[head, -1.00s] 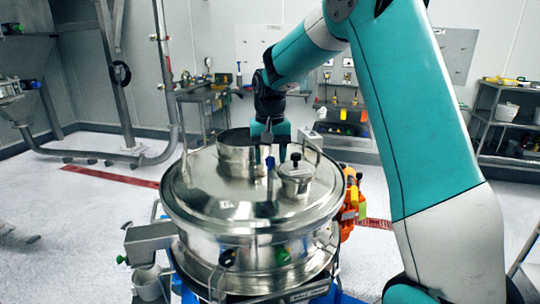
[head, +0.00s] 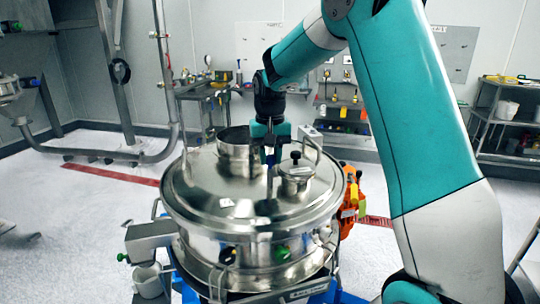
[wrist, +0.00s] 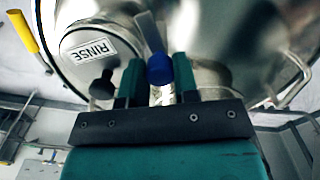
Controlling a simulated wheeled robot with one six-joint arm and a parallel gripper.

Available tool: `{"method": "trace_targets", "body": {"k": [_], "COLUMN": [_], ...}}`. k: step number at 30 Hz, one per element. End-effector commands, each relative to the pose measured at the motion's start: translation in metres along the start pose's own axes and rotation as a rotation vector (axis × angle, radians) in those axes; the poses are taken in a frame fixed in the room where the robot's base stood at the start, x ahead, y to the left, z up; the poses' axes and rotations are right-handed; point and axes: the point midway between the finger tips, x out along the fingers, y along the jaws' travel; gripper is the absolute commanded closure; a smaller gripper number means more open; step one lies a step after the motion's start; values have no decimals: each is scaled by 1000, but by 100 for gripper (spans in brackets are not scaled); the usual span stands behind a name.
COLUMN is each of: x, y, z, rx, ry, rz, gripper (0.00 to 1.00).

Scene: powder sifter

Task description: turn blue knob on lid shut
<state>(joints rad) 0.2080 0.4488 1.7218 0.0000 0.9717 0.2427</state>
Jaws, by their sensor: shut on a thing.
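The blue knob (wrist: 158,68) stands on the shiny steel lid (head: 215,195) of a round vessel. In the wrist view it sits between the two green fingers of my gripper (wrist: 158,82), which are shut on it. A flat grey piece (wrist: 148,30) extends beyond the knob in that view. In the head view my gripper (head: 270,152) reaches down onto the lid between two raised ports, and its fingers mostly hide the knob. The knob's lower stem is hard to make out.
A small port (head: 296,174) with a black knob stands close on the right; the wrist view shows its RINSE label (wrist: 93,50). A wider steel collar (head: 236,155) stands on the left. Lid handles (head: 312,148) rise nearby. An orange unit (head: 350,192) is beside the vessel.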

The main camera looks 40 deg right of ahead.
Motion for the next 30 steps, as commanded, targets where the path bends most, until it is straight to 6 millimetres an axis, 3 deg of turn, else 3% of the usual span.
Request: {"method": "trace_targets", "body": {"k": [30], "x": [-2], "y": [0], "z": [-1], "rx": [-899], "ry": [3], "rz": [1], "gripper": [96]}}
